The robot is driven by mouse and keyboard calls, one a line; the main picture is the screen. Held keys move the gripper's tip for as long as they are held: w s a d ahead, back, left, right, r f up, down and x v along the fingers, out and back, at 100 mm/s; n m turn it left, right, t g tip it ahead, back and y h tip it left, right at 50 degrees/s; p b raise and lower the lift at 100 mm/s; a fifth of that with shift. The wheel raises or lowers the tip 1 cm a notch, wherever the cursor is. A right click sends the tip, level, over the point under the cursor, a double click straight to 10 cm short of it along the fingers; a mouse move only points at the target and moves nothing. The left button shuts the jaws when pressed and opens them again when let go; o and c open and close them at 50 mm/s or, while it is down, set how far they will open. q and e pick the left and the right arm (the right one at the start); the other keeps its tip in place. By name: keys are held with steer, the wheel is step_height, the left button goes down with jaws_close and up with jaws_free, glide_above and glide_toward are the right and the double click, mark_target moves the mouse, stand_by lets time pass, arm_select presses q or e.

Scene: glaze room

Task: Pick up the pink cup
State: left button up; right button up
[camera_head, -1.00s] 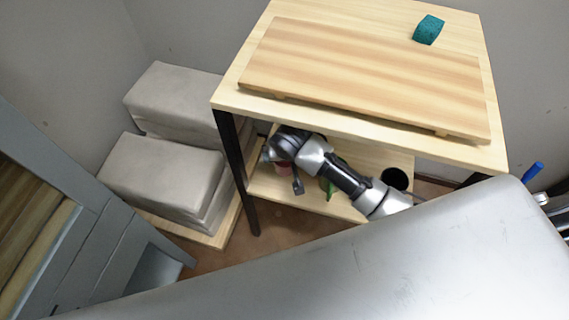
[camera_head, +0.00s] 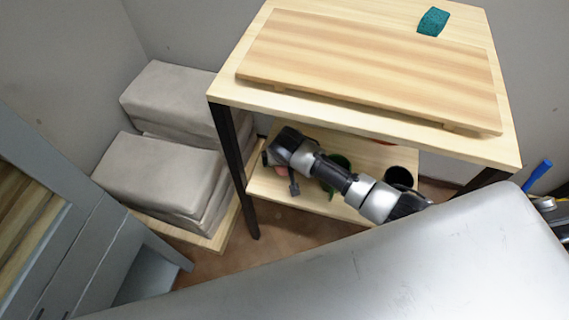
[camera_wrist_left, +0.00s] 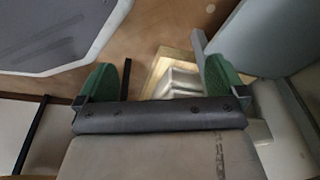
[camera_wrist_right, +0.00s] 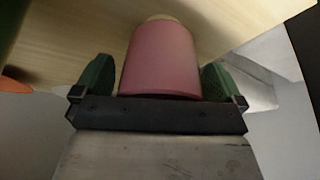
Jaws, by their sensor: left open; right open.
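The pink cup (camera_wrist_right: 162,60) fills the middle of the right wrist view, between the two green fingers of my right gripper (camera_wrist_right: 158,76). The fingers are open, with a narrow gap showing on the cup's left side; contact on the right side is hard to tell. The cup stands on a pale wooden shelf. In the head view my right gripper (camera_head: 276,164) reaches into the lower shelf (camera_head: 325,204) under the table top, and the arm mostly hides the cup there. My left gripper (camera_wrist_left: 160,78) is open and empty above the floor, outside the head view.
On the lower shelf are a green item (camera_head: 340,163) behind my arm and a black cup (camera_head: 399,176). An orange item (camera_wrist_right: 14,86) shows left of the pink cup. A board (camera_head: 370,70) and a teal sponge (camera_head: 433,21) are on top. A dark table leg (camera_head: 236,170) stands left.

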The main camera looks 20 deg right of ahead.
steer(key=c, duration=1)
steer(key=shift+c, duration=0.4)
steer(key=shift+r, duration=0.2)
